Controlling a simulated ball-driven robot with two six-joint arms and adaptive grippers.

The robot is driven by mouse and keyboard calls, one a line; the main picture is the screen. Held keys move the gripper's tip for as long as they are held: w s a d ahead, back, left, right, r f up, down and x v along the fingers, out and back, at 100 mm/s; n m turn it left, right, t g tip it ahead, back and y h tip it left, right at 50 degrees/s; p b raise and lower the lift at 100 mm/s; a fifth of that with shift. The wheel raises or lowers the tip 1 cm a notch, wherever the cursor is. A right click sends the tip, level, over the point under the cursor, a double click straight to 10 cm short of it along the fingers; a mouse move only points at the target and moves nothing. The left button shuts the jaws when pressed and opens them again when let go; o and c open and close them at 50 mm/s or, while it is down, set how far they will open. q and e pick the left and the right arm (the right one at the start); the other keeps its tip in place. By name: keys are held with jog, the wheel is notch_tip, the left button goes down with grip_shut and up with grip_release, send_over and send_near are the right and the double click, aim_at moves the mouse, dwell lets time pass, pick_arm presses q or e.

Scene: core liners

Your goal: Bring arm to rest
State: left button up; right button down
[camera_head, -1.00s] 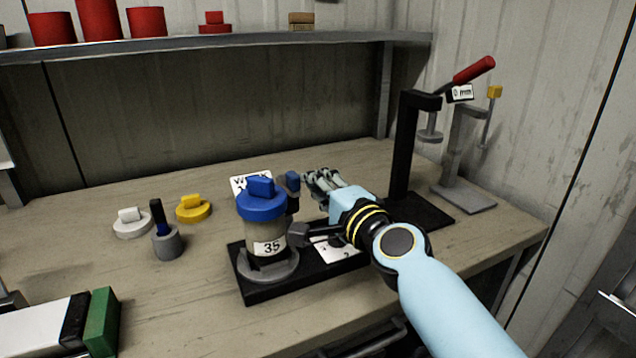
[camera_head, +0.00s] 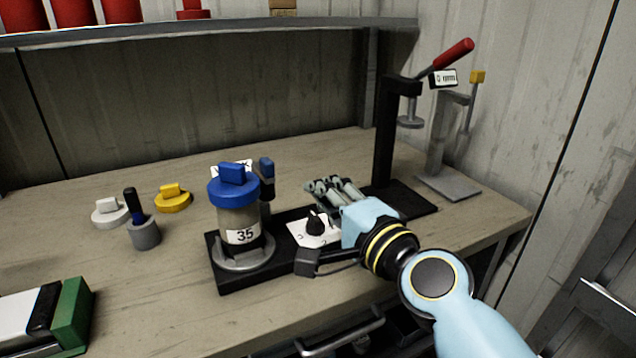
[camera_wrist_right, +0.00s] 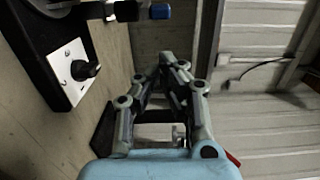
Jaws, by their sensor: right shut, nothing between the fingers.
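My right arm comes in from the lower right in the head view, with its light blue wrist over the right part of the bench. My right gripper (camera_head: 335,186) is shut and empty, above the black base plate and just right of the dial panel. It also shows in the wrist view (camera_wrist_right: 172,62), its grey fingers together. A liner jar (camera_head: 240,222) with a blue cap and the label 35 stands upright on the black base (camera_head: 222,280), left of the gripper and apart from it. My left gripper is not in view.
A black dial (camera_head: 315,224) sits on a white panel beside my wrist. A press (camera_head: 388,140) with a red handle stands behind the gripper. A grey cup (camera_head: 145,234), yellow cap (camera_head: 173,200), white cap (camera_head: 110,212) and green block (camera_head: 70,318) are left.

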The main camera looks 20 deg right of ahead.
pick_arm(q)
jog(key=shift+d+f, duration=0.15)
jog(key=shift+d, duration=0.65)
pick_arm(e)
jog(key=shift+s+a, duration=0.1)
jog(key=shift+s, duration=0.15)
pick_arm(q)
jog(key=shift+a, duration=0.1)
